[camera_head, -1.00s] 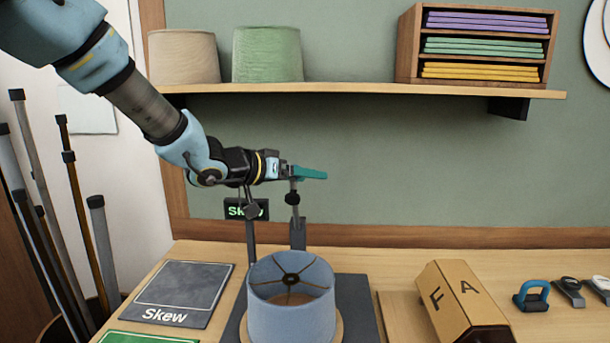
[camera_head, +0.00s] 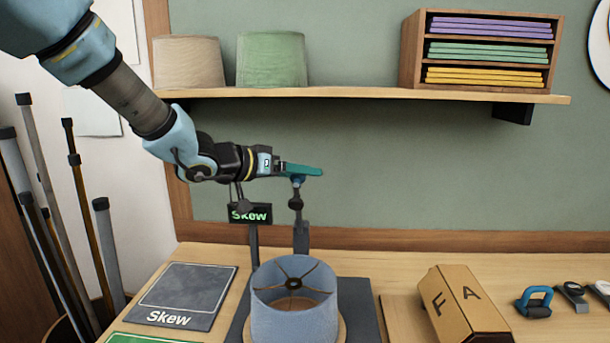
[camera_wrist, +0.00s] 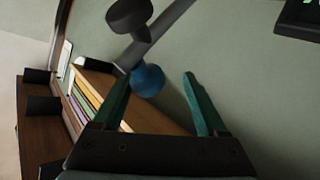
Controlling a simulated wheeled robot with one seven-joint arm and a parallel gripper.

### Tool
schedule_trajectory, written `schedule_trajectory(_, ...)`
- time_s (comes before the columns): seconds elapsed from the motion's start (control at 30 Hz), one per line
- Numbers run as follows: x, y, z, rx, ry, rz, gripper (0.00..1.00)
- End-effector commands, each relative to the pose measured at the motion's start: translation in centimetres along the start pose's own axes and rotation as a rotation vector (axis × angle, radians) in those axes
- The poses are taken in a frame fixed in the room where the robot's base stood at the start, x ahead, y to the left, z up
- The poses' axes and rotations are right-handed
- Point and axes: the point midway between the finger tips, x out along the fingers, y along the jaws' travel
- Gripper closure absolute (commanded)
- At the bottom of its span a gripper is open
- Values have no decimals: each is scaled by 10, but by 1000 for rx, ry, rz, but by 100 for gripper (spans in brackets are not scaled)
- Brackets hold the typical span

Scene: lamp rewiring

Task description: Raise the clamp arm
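The clamp arm (camera_head: 297,192) stands nearly upright above a grey post (camera_head: 301,238) behind the lampshade. It has a black knob (camera_head: 296,203) and a blue ball end (camera_head: 298,181). My gripper (camera_head: 318,172) has teal fingers and is at the ball, its fingers just above it in the head view. In the wrist view my gripper (camera_wrist: 158,85) is open, and the blue ball (camera_wrist: 148,80) shows between the fingers, closer to the left one. Whether they touch cannot be told. The blue lampshade (camera_head: 300,315) sits on the bench in front.
A small "Skew" display (camera_head: 250,214) stands left of the post, below my wrist. A shelf (camera_head: 360,94) with two shades runs behind and above. A cardboard box (camera_head: 465,303) and a blue-handled tool (camera_head: 534,302) lie right. A dark Skew panel (camera_head: 187,290) lies left.

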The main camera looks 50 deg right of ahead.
Motion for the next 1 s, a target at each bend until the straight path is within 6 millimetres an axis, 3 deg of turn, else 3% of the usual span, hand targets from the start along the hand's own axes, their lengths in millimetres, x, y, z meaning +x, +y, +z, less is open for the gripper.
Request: schedule_trajectory(1.0,-62,-8,-28,1,1,-3,29)
